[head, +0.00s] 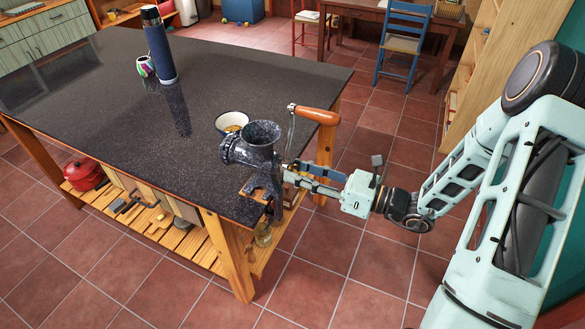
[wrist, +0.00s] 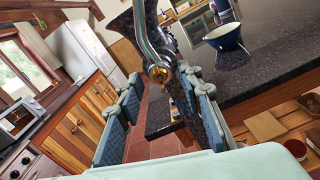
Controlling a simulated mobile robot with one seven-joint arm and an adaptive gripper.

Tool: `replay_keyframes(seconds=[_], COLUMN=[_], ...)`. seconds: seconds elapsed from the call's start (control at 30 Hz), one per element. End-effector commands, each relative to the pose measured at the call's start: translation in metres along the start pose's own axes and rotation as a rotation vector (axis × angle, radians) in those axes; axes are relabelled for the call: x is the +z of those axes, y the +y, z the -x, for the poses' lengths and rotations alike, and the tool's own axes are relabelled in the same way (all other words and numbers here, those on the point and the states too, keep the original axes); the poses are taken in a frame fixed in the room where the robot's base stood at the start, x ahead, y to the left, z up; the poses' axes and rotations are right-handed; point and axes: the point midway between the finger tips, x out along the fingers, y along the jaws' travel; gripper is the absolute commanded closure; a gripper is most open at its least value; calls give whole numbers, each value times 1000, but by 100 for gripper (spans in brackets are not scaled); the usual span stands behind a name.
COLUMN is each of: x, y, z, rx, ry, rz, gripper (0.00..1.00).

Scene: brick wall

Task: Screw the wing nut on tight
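A dark speckled meat grinder (head: 262,142) is clamped at the near corner of the dark stone worktop (head: 120,105). Its metal crank (head: 291,132) rises to a wooden handle (head: 318,115). In the wrist view, a small brass-coloured piece, apparently the wing nut (wrist: 159,73), sits at the hub of the crank (wrist: 146,38). My gripper (head: 287,174) is at the crank side of the grinder. Its two fingers (wrist: 160,92) are wide apart, with the brass piece between them in the picture and neither visibly touching it. In the head view the nut is too small or hidden to make out.
A blue bottle (head: 158,45) and a patterned mug (head: 145,66) are farther back. Tools and a red pot (head: 84,174) lie on the lower shelf. The tiled floor right of the worktop is mostly clear.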

Motion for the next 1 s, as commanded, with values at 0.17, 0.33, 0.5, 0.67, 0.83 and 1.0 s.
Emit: replay_keyframes(seconds=[0.17, 0.33, 0.5, 0.67, 0.83, 1.0], x=[0, 0, 0, 0, 1, 0], y=[0, 0, -1, -1, -1, -1], z=[0, 0, 5, 21, 39, 54], rx=[0, 0, -2, -4, -3, -2], ry=[0, 0, 0, 0, 0, 0], rz=[1, 1, 1, 1, 2, 2], gripper=[70, 70, 70, 70, 70, 70])
